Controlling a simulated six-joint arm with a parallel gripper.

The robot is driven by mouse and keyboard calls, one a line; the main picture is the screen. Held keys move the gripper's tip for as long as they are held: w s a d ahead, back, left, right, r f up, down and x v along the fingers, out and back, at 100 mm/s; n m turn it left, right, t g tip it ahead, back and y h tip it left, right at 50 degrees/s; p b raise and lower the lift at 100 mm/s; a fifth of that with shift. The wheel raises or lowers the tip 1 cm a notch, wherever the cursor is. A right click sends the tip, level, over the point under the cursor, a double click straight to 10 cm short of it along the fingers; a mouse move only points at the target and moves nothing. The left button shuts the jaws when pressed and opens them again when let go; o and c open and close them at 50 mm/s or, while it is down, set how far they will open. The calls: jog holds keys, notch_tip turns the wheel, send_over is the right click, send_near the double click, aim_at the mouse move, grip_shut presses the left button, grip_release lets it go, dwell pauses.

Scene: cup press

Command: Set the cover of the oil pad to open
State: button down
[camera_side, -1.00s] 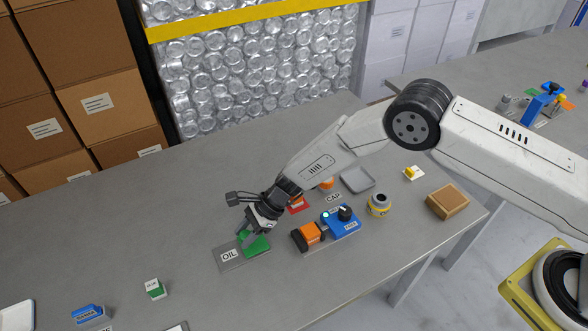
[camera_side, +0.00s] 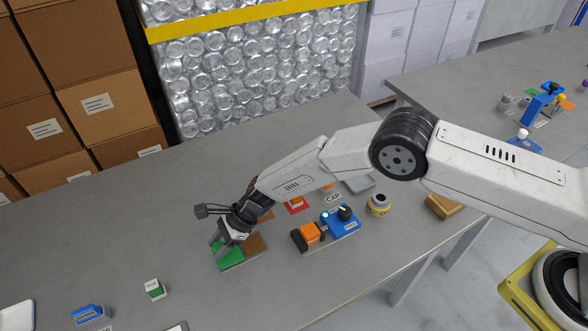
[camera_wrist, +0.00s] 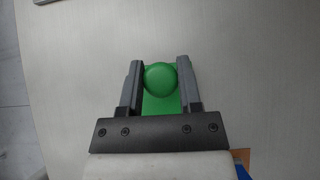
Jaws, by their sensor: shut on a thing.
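The oil pad's green cover (camera_side: 229,260) lies at the left end of its base plate, over the spot of the OIL label. A brown pad surface (camera_side: 257,243) shows uncovered to the right of the cover. My gripper (camera_side: 221,242) is at the cover, with its fingers around the cover's green round knob (camera_wrist: 160,77) in the wrist view. The fingers are shut on the knob, one on each side. The OIL label is hidden.
A blue press (camera_side: 341,223) with an orange block (camera_side: 308,233) stands to the right. A yellow-banded jar (camera_side: 378,205) is beyond it. A green labelled block (camera_side: 155,289) and a blue one (camera_side: 91,313) lie to the left.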

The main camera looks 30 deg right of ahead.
jog(key=shift+a+r, duration=0.1)
jog(key=shift+a, duration=0.15)
jog(key=shift+c, duration=1.4)
grip_release()
jog(key=shift+d, duration=0.15)
jog(key=shift+d+r, duration=0.1)
jog(key=v, duration=0.7)
jog(key=shift+d+r, duration=0.1)
jog(key=shift+r, duration=0.1)
